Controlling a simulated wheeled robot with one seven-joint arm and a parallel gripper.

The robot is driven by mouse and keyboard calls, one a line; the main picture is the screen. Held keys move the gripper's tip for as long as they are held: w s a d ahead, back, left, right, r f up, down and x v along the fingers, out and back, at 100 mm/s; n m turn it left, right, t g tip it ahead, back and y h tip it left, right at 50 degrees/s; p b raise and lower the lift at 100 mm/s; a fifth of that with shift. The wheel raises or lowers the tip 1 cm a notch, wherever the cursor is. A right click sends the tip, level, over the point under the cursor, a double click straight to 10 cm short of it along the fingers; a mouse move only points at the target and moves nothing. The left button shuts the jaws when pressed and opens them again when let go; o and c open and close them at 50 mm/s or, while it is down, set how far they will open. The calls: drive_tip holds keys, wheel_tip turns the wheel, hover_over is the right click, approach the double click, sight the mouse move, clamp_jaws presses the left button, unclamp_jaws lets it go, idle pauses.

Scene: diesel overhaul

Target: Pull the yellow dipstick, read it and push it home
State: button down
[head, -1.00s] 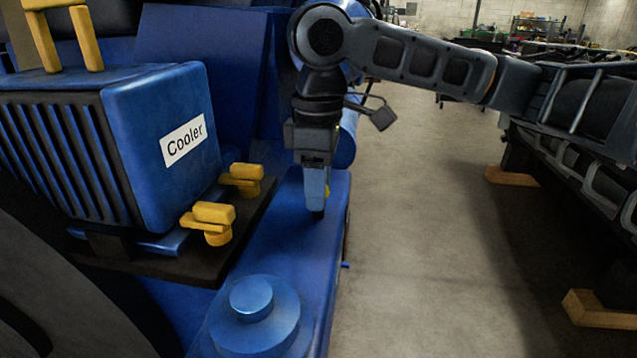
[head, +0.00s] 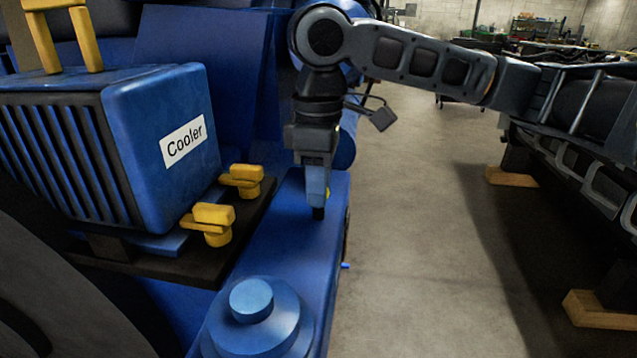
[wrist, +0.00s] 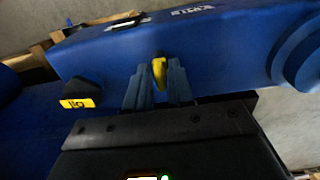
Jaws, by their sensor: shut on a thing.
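The yellow dipstick (wrist: 159,70) shows in the wrist view between the two fingers of my gripper (wrist: 157,84), against the blue engine casing (wrist: 200,52). In the head view my gripper (head: 318,212) points down over the blue casing (head: 285,240), and only a small bit of the yellow dipstick (head: 328,194) shows beside the fingers. The gripper is shut on the dipstick. The dipstick's lower part is hidden, so I cannot tell how far it sits in its tube.
A blue cooler (head: 160,150) with two yellow clamps (head: 212,222) stands left of the gripper. A round blue cap (head: 252,305) is on the casing in front. Open floor (head: 420,240) lies to the right, with dark machinery on wooden blocks (head: 600,310) beyond.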

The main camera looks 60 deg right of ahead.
wheel_tip(320, 180, up, 11)
drive_tip(key=p, duration=0.9)
drive_tip(key=shift+f, duration=0.15)
drive_tip(key=c, duration=1.1)
unclamp_jaws()
drive_tip(key=shift+o, duration=0.2)
wheel_tip(320, 180, up, 8)
drive_tip(key=shift+s+f, duration=0.1)
drive_tip(key=shift+f, duration=0.05)
